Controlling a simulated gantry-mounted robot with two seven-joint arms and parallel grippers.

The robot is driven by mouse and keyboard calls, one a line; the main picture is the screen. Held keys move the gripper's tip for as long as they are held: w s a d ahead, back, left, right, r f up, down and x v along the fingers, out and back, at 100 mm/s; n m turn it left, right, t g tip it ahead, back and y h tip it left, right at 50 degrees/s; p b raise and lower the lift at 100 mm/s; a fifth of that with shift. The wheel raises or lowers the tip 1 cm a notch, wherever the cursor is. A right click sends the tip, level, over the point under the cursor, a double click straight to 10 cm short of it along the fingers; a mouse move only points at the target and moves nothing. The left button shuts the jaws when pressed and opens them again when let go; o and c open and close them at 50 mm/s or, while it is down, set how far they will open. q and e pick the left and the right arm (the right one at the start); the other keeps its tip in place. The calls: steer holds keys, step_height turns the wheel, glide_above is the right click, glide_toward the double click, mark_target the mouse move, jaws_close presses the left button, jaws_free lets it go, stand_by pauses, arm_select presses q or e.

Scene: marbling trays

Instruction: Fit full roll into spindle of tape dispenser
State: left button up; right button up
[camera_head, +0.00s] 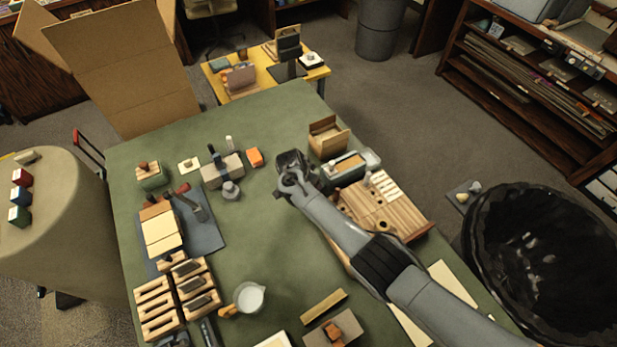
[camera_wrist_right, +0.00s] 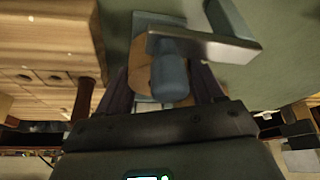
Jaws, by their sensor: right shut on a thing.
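My right arm comes in from the lower right in the head view, and its wrist (camera_head: 292,172) is over the back right of the green table. The wrist hides its fingertips there. In the right wrist view the dark fingers (camera_wrist_right: 165,88) are shut on a tan rounded piece, likely the roll (camera_wrist_right: 139,72). A blue-grey cylinder (camera_wrist_right: 172,82) with a grey metal bracket (camera_wrist_right: 205,46) overlaps the roll; they look like the dispenser's spindle and frame. I cannot tell whether the roll is around the spindle or beside it. My left gripper is not in view.
A grey-green case (camera_head: 370,158) and an open wooden box (camera_head: 328,138) stand close to the right wrist. A white-filled pan (camera_head: 249,297) is near the front. The table's middle is clear.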

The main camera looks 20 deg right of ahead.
steer(key=shift+f+b, duration=0.3)
steer(key=shift+f, duration=0.05)
stand_by(0.5)
steer(key=shift+s+p, duration=0.15)
steer(key=shift+p, duration=0.3)
stand_by(1.4)
steer(key=shift+s+d+f, duration=0.1)
steer(key=shift+f, duration=0.1)
stand_by(0.5)
steer(key=shift+r, duration=0.4)
stand_by(0.4)
steer(key=shift+w+r, duration=0.1)
steer(key=shift+w, duration=0.15)
stand_by(1.0)
steer(key=shift+f+b, duration=0.3)
stand_by(0.4)
steer(key=shift+r+p, duration=0.25)
steer(key=shift+p, duration=0.05)
stand_by(0.5)
steer(key=o, duration=1.2)
steer(key=shift+c, duration=0.2)
